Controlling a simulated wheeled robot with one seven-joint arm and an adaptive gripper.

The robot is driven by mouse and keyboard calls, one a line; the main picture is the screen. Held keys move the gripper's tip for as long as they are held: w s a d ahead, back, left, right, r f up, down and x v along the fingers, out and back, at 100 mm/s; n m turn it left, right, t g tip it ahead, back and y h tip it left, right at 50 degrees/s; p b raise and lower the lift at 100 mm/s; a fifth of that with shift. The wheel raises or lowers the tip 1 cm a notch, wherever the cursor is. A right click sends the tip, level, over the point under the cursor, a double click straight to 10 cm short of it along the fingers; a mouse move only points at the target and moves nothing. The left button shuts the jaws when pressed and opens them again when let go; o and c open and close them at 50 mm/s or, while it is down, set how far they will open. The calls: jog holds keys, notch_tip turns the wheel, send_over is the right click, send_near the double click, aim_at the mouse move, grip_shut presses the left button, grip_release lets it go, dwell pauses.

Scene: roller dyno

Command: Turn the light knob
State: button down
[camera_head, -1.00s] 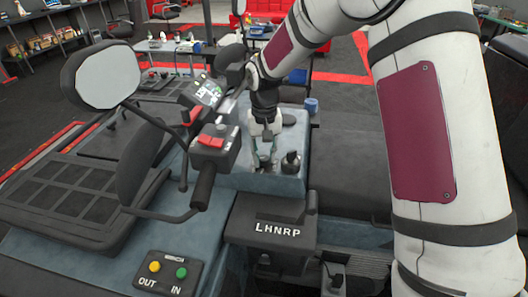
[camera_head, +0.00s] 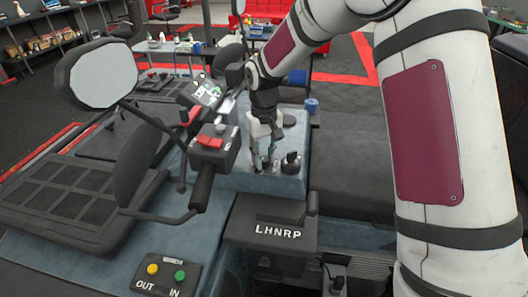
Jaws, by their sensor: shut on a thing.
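My gripper (camera_head: 263,164) points down at the blue-grey console panel (camera_head: 232,182) beside the handlebar. Its fingers are shut on a small control on the panel. I take this to be the light knob, but the fingers hide most of it and no label is legible. A black round knob (camera_head: 291,164) stands just right of the fingers, apart from them.
Left of the gripper are the handlebar grip (camera_head: 203,186), a red switch (camera_head: 210,142) and a round mirror (camera_head: 101,78). In front are the LHNRP gear box (camera_head: 270,222) and an OUT/IN button box (camera_head: 167,274). A dark seat (camera_head: 350,165) lies to the right.

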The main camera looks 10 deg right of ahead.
aim_at(264, 158)
jog(key=c, duration=1.3)
grip_release()
notch_tip(264, 158, up, 12)
jog(key=shift+r, duration=0.2)
jog(key=s+d+r+m+t, duration=0.1)
jog(key=s+d+r, duration=0.2)
jog(key=s, duration=0.4)
jog(key=s+d+r+t, duration=0.2)
jog(key=s+r, duration=0.2)
jog(key=s, duration=0.4)
jog(key=s+d+r+m+t, duration=0.1)
jog(key=s+d+r, duration=0.2)
jog(key=s, duration=0.4)
jog(key=s+d+f+m+t, duration=0.1)
jog(key=s+f, duration=0.1)
jog(key=s, duration=0.6)
jog(key=shift+d+f, duration=0.15)
jog(key=shift+d, duration=0.1)
